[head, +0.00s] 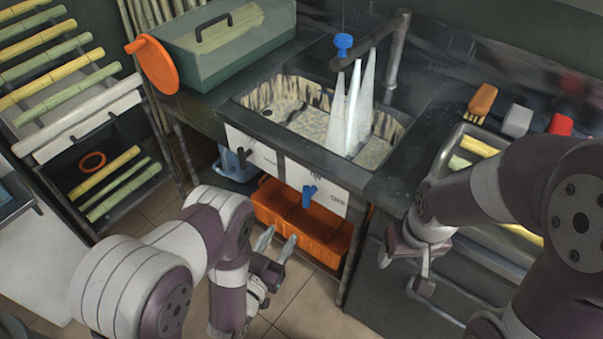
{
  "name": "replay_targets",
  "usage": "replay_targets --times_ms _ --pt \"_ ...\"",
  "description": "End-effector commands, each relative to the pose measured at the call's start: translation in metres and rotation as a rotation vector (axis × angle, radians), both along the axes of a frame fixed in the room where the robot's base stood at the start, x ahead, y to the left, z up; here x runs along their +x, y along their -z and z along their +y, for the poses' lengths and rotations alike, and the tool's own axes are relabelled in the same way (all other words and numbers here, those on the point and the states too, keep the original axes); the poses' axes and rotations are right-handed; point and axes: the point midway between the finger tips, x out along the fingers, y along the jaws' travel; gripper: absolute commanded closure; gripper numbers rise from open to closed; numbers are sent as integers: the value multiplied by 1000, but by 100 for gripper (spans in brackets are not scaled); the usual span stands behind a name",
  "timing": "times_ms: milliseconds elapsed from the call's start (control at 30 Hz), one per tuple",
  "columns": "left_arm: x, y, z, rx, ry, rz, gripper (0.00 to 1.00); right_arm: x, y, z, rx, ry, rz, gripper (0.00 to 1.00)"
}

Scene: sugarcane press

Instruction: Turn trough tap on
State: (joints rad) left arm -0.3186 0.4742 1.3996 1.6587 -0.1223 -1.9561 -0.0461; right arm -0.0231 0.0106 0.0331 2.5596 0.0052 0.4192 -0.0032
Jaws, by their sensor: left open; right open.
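The trough (285,100) is a stone-lined basin set in the dark counter. A dark pipe spout (370,42) with a blue knob (344,44) reaches over it. Below, the white front panel (270,160) carries a blue tap (309,195) and a dark tap (243,155). My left gripper (277,243) is open and empty, low in front of the orange crate and apart from the taps. My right gripper (408,262) is open and empty, right of the panel.
An orange crate (300,220) and a blue container (232,165) sit under the trough. A green box (222,40) and an orange disc (158,64) stand at the counter's left. A brush (481,101) and a metal tray (446,150) are at right. Cane racks stand far left.

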Motion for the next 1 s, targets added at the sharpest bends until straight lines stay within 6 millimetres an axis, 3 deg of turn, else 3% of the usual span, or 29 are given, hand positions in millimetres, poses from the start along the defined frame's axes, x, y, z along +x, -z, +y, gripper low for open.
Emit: replay_targets --times_ms 300,500,867,900,1000 --pt "67 5 -31 -2 0 -7 53 -1 21 0 0 0 1 32" --pt "102 5 -47 -1 0 -5 53 0 30 0 0 0 1 32" --pt "112 2 -52 -1 0 -3 53 0 31 0 0 0 1 32" --pt "112 2 -52 -1 0 -3 56 0 31 0 0 0 1 32" --pt "112 2 -51 -1 0 -3 89 0 31 0 0 0 1 32"
